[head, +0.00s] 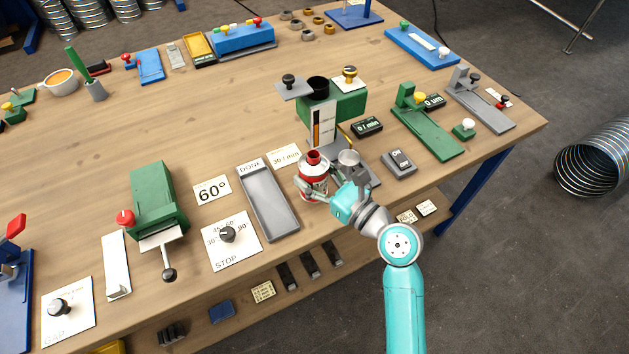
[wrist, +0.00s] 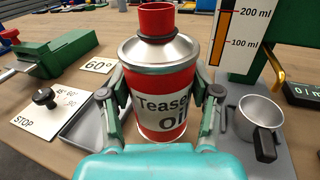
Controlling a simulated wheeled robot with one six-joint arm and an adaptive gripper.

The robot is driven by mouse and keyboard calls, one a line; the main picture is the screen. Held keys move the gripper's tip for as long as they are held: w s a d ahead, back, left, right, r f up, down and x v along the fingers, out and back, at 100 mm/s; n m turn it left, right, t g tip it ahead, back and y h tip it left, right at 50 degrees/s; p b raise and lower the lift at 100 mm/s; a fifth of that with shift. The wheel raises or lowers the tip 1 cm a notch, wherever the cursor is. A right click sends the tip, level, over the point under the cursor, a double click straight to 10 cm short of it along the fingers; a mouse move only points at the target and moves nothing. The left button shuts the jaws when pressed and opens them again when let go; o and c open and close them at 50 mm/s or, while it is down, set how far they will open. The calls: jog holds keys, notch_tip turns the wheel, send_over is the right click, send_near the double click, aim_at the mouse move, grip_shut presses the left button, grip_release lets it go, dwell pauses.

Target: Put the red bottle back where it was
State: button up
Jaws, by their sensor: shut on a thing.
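The red bottle (head: 313,158) has a silver shoulder and a white label, partly hidden, that reads "Tease… oil" in the wrist view (wrist: 165,85). It is upright, with its red neck on top. My gripper (wrist: 160,98) is shut on it, one finger on each side of its body. In the head view my gripper (head: 315,185) is at the table's near side, between the grey "DONE" tray and the green dispenser. I cannot tell whether the bottle's bottom touches the table.
A metal cup (wrist: 256,118) stands close right of the bottle on the grey base of the green dispenser (head: 345,106). The grey "DONE" tray (head: 268,207) lies close left. A "30 / min" card (head: 285,155) lies behind. The table beyond has wide bare space.

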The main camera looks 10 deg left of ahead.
jog(key=shift+f, duration=1.35)
jog(key=shift+f, duration=0.1)
jog(key=o, duration=1.4)
jog(key=shift+s+d, duration=0.1)
jog(key=v, duration=1.1)
jog(key=shift+s+d, duration=0.3)
